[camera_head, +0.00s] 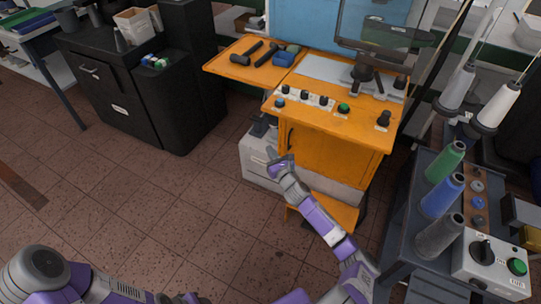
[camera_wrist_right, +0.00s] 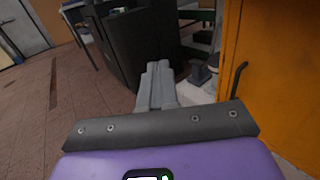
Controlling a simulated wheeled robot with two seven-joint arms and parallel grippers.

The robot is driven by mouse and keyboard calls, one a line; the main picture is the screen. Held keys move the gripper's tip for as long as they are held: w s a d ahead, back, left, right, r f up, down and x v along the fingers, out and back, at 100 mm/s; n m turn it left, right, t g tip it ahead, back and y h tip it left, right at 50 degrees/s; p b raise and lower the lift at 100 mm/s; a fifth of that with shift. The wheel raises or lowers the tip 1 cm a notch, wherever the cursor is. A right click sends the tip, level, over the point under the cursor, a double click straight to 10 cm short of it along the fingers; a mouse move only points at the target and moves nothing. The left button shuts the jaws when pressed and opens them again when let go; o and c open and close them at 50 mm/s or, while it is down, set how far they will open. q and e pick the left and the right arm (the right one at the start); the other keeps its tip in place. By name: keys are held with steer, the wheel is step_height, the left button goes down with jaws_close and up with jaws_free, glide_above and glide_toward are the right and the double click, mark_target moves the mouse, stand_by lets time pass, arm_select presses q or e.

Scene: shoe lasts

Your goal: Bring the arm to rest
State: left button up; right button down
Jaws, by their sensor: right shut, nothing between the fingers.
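My right arm reaches up from the lower right of the head view, in front of the orange machine cabinet. Its gripper (camera_head: 271,153) is shut and empty, over the white box on the floor beside the cabinet. In the right wrist view the two grey fingers (camera_wrist_right: 159,68) lie together with nothing between them. My left arm shows only in part along the bottom left edge of the head view, and its gripper is not seen there.
The orange cabinet (camera_head: 329,154) is close to my right arm. The white box (camera_head: 255,164) stands low beside it. A grey cart (camera_head: 401,215) with thread cones is at the right. A black cabinet (camera_head: 123,105) stands at the back left. The tiled floor (camera_head: 150,205) between is clear.

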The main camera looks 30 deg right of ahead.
steer(key=shift+s+a, duration=0.15)
steer(key=shift+a, duration=0.1)
steer(key=s+a+r+n+g+y+p, duration=0.15)
steer(key=a+n+y, duration=0.4)
steer(key=a, duration=0.75)
steer(key=s+a+r+n+g+y, duration=0.15)
steer(key=a+n+y, duration=0.35)
steer(key=a, duration=0.8)
steer(key=s+a+f+n+g+y+p, duration=0.1)
steer(key=s+a+f+n+g+y, duration=0.15)
steer(key=s+a+n+g, duration=0.55)
steer(key=s+a+f+n+g+h+p, duration=0.1)
steer(key=s+a+f+n+g, duration=0.2)
steer(key=s, duration=0.4)
steer(key=s+a+f+n+h+p, duration=0.1)
steer(key=s+a+f+n, duration=0.2)
steer(key=s+f+n, duration=0.3)
steer(key=s+d+n+g+h+p, duration=0.1)
steer(key=s+d+n+h, duration=0.2)
steer(key=s+d, duration=0.2)
steer(key=s+d+n+g+h+p, duration=0.1)
steer(key=s+d, duration=0.4)
steer(key=d, duration=0.6)
steer(key=shift+s+d+n+g+h+p, duration=0.15)
steer(key=shift+s+n+g+h+p, duration=0.15)
steer(key=shift+n+g+h, duration=0.65)
